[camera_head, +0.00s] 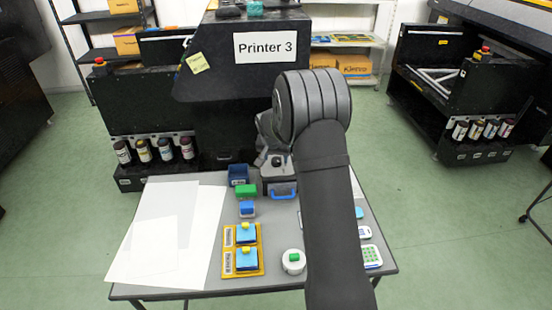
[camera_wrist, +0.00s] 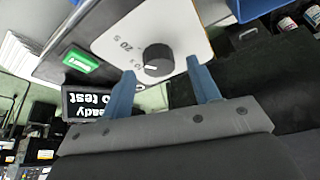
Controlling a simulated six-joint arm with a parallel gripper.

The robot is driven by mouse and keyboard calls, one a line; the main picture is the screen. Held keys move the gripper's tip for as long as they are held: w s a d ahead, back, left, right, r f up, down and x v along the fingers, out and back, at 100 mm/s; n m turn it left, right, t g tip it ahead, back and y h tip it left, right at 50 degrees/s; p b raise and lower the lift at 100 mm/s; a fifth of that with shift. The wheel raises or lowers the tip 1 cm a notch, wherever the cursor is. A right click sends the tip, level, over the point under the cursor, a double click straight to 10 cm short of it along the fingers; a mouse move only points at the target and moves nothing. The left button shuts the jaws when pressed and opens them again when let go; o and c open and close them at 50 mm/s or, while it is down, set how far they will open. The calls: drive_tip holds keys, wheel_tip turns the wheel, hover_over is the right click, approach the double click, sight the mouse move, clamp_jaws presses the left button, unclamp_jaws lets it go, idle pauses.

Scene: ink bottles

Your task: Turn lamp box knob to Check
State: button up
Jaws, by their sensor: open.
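In the wrist view a black round knob (camera_wrist: 157,57) sits on a white panel (camera_wrist: 180,28) with upside-down printed marks, one like "20 S". A white pointer line on the knob points left in the picture. My gripper (camera_wrist: 160,69) is open, its two blue fingers on either side of the knob's near edge. I cannot tell whether they touch it. A dark display (camera_wrist: 92,103) left of the fingers reads "Ready to test" upside down. I cannot read a Check mark. In the head view my arm hides the gripper and the knob.
The grey table (camera_head: 225,287) holds white sheets (camera_head: 170,235), a yellow tray (camera_head: 243,266) with blue blocks, and a white round item with a green top (camera_head: 293,261). A blue bin (camera_head: 238,175) stands at the back. The black printer (camera_head: 240,75) rises behind the table.

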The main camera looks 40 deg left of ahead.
drive_tip(key=shift+w+f, duration=0.25)
drive_tip(key=shift+f, duration=0.35)
drive_tip(key=c, duration=1)
